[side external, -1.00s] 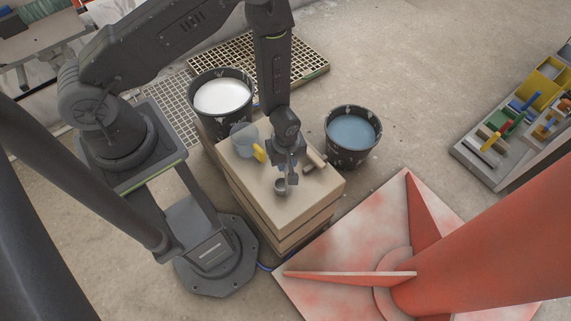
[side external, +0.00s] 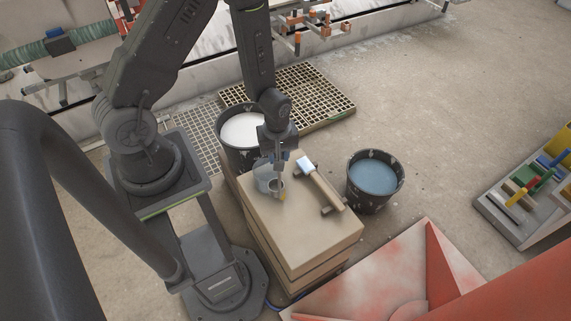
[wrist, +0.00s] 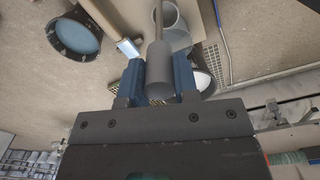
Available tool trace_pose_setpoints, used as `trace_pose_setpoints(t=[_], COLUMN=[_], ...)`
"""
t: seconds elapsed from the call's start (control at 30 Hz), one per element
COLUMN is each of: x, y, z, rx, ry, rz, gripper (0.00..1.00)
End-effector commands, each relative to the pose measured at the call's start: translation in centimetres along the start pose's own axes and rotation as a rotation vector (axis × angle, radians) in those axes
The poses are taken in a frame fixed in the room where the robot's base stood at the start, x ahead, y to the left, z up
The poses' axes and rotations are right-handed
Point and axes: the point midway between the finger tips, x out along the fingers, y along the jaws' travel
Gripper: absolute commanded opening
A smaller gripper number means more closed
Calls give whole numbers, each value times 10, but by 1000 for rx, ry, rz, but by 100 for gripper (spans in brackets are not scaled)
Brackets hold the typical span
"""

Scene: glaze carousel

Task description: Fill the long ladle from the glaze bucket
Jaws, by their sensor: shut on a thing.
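My gripper (wrist: 160,80) is shut on the grey handle of the long ladle (wrist: 159,70), whose thin rod runs away from the wrist camera. In the side view my gripper (side external: 278,155) is above the back left of the box top, with the ladle's small grey cup (side external: 276,185) hanging below it. The cup overlaps a clear jug (side external: 263,180) in that view; I cannot tell whether they touch. A black bucket of white liquid (side external: 242,130) stands just behind the box, partly hidden by my arm. A black bucket of blue liquid (side external: 375,175) stands to its right.
A wooden-handled tool (side external: 326,190) lies on the box (side external: 305,235). A floor grating (side external: 318,95) is behind. A red stand (side external: 400,275) is at the front right, and a tray of coloured tools (side external: 530,205) at far right.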

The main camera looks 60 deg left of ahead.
Motion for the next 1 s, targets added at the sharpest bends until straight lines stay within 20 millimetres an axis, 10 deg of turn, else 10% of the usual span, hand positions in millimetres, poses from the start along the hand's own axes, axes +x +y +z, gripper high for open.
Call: trace_pose_setpoints(t=[0.43, 0.77, 1.0], x=[-60, -52, -50], y=[0, 32, 48], z=[-2, -73, -163], rx=[-1, -100, -212], ry=[3, 4, 9], rz=[4, 2, 3], gripper=[0, 0, 0])
